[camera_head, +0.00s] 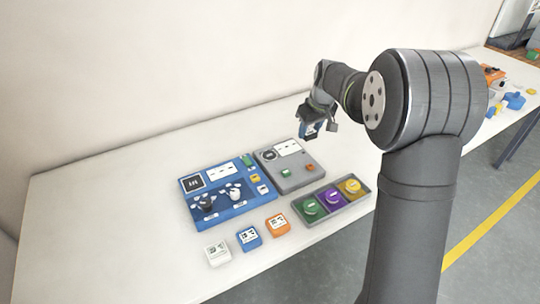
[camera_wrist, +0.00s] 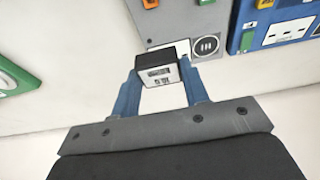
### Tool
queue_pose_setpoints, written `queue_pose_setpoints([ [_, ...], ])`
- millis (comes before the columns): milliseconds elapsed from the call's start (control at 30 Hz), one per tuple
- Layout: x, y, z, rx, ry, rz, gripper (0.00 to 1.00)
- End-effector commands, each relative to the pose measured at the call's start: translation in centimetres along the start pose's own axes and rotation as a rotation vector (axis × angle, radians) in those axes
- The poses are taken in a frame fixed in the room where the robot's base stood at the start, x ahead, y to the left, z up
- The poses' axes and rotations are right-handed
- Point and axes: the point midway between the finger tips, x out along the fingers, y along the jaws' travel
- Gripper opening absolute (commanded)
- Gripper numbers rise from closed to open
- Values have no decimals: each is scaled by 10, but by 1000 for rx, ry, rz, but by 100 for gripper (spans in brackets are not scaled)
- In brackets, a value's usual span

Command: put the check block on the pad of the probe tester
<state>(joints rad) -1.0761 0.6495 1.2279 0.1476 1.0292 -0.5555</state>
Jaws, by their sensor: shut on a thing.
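My gripper (camera_wrist: 160,80) is shut on a small dark block with a pale printed face (camera_wrist: 158,73), which I take to be the check block; it sits between the two blue fingers. In the head view my gripper (camera_head: 311,131) is above the table behind the grey panel. The grey panel (camera_head: 297,178) has a round dark pad (camera_head: 270,155), a white display and green and orange buttons. I cannot tell which panel is the probe tester.
A grey tray (camera_head: 322,216) holds green, purple and yellow round pieces. White (camera_head: 217,253), blue (camera_head: 249,239) and orange (camera_head: 277,224) blocks lie along the front of the white table (camera_head: 110,220). The table's left part is clear. The wall stands close behind.

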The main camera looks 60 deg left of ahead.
Motion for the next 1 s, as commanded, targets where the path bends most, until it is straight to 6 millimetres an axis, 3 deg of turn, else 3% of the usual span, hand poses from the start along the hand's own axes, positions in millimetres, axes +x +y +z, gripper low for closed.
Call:
queue_pose_setpoints([
  [167, 9, -21, -12, -3, -1, -2, 18],
  [600, 80, -80, -63, -3, 0, -1, 18],
  [867, 95, -89, -70, -1, 0, 0, 18],
  [1000, 114, -89, -63, 0, -3, -1, 18],
])
